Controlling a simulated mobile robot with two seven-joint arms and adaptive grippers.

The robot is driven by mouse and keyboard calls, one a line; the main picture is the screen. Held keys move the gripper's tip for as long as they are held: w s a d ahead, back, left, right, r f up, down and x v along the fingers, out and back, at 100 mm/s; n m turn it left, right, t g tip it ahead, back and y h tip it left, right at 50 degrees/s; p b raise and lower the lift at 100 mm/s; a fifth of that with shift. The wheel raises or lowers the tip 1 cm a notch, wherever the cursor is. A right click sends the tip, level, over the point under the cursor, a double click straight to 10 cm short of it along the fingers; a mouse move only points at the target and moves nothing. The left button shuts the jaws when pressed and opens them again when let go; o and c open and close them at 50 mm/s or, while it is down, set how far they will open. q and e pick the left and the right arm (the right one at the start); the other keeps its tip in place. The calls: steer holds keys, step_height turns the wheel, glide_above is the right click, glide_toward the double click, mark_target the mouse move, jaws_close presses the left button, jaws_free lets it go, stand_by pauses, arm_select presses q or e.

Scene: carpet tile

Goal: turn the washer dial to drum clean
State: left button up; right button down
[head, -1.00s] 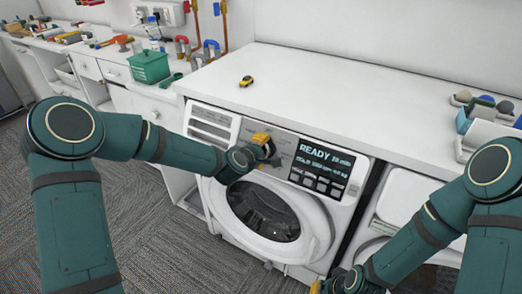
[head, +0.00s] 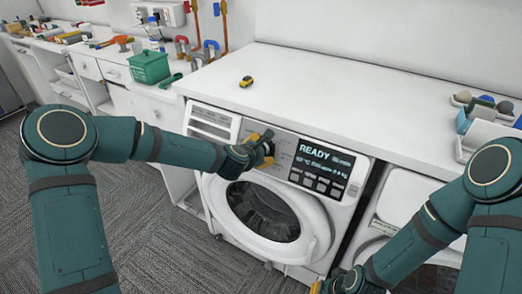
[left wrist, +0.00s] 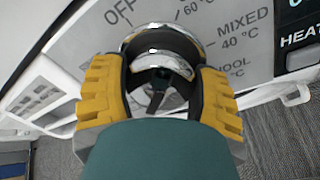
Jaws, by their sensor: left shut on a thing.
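The washer (head: 222,190) stands under the white counter, its round door shut. Its display (head: 327,160) reads READY. My left gripper (head: 267,143) is at the washer's panel, left of the display, and hides most of the dial in the head view. In the left wrist view the shiny chrome dial (left wrist: 160,45) sits between the yellow fingers of my left gripper (left wrist: 163,85), which are shut on it. Labels OFF, 60 °C, MIXED 40 °C and part of WOOL show around it; a drum clean label cannot be seen. My right gripper (head: 322,286) is at the bottom edge, mostly cut off.
A yellow toy car (head: 246,81) sits on the otherwise clear counter (head: 320,90) above the washer. A green basket (head: 150,67) is at the left. A second white machine (head: 400,205) stands to the right, behind my right arm. A tray of items (head: 465,148) is at far right.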

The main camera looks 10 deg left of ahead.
arm_select(q)
steer(key=shift+n, duration=0.4)
steer(key=o, duration=1.2)
steer(key=shift+r, duration=0.1)
steer(key=v, duration=1.2)
